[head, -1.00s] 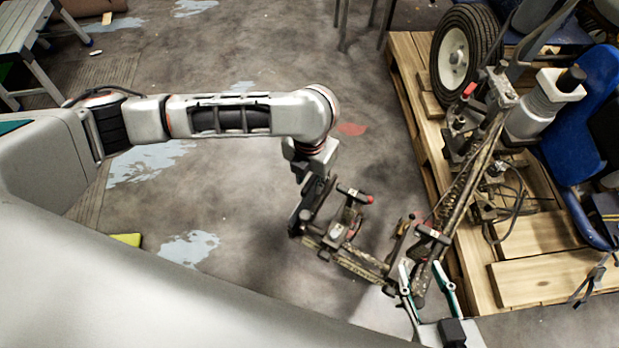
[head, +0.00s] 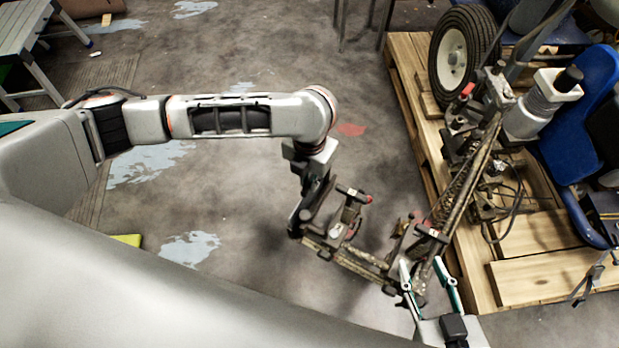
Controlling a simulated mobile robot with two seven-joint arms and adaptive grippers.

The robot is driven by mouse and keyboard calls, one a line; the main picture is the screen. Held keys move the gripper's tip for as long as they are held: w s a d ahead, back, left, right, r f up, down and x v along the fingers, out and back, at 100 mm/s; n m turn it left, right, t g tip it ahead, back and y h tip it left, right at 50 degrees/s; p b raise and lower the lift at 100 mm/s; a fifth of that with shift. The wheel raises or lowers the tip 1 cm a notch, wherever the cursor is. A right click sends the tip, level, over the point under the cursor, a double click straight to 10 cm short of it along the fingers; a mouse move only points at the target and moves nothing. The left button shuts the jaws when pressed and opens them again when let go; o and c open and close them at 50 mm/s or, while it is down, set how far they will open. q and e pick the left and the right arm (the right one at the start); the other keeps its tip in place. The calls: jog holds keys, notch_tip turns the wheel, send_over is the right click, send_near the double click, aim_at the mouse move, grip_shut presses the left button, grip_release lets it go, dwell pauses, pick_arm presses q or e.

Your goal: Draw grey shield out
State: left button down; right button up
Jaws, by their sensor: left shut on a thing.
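The line striper (head: 468,180) stands on a wooden pallet at the right, with a dirty metal bar frame (head: 362,265) reaching left over the floor. The frame carries small clamps with red ends. My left gripper (head: 298,228), dark, is at the frame's left end, shut on a part there that its fingers mostly hide. My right gripper (head: 422,266) has teal fingers spread apart around the frame's right part, near the pallet edge; I see no hold on it. I cannot clearly pick out a grey shield.
The wooden pallet (head: 540,277) also bears a black-tyred wheel (head: 462,55) and a blue seat-like part (head: 583,130). A grey step stool (head: 30,45) stands at the upper left. The floor between the stool and the pallet is mostly clear.

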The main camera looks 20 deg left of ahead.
pick_arm(q)
jog(key=shift+r+p, duration=0.5)
jog(key=shift+r, duration=0.1)
pick_arm(e)
jog(key=shift+w+r, duration=0.25)
jog(key=shift+r, duration=0.3)
jog(key=shift+w+r, duration=0.25)
jog(key=shift+r, duration=0.25)
